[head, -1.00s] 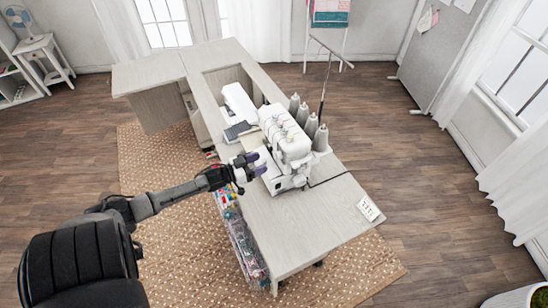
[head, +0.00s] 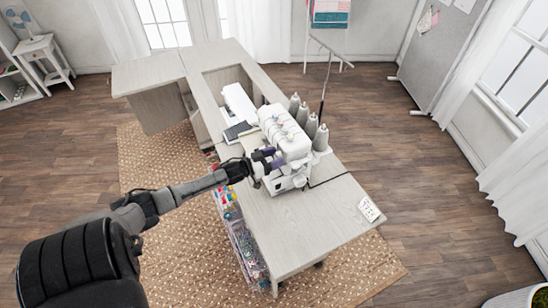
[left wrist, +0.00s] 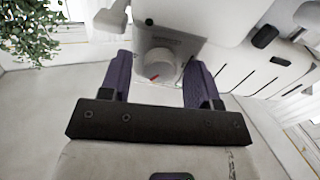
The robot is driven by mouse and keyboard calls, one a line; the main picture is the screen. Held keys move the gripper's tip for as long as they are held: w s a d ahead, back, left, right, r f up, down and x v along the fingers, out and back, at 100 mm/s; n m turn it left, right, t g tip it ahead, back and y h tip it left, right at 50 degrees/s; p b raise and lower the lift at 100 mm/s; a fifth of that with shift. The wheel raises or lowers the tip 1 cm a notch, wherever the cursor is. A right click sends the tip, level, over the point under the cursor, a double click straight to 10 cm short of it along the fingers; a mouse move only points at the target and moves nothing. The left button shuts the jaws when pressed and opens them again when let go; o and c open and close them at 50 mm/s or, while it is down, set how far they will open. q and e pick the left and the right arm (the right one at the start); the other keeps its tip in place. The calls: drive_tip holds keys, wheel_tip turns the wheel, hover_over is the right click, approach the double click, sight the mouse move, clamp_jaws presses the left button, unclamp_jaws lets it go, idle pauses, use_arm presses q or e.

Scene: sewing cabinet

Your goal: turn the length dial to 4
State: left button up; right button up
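The white sewing machine (head: 288,142) stands on the cabinet top. In the left wrist view its round white length dial (left wrist: 157,64) faces me, with a small red mark near its lower edge. The dial's numbers are too small to read. My left gripper (head: 268,158) is at the machine's near side. In the left wrist view its purple fingers (left wrist: 159,76) are open, one on each side of the dial, with gaps between them and the dial. The dial is hidden in the head view. My right gripper is in neither view.
The cabinet top (head: 300,225) is clear in front of the machine except for a small white card (head: 368,209). Grey thread cones (head: 311,126) stand behind the machine. A second white machine (head: 239,102) sits farther back. Bins (head: 245,245) hang at the cabinet's left side.

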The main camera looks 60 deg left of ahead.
use_arm(q)
drive_tip(key=c, duration=0.8)
drive_tip(key=shift+c, duration=0.2)
drive_tip(key=shift+m+p, duration=0.35)
drive_tip(key=shift+m, duration=0.85)
drive_tip(key=m, duration=0.2)
drive_tip(key=shift+m, duration=0.4)
drive_tip(key=m, duration=0.5)
drive_tip(key=shift+m, duration=0.8)
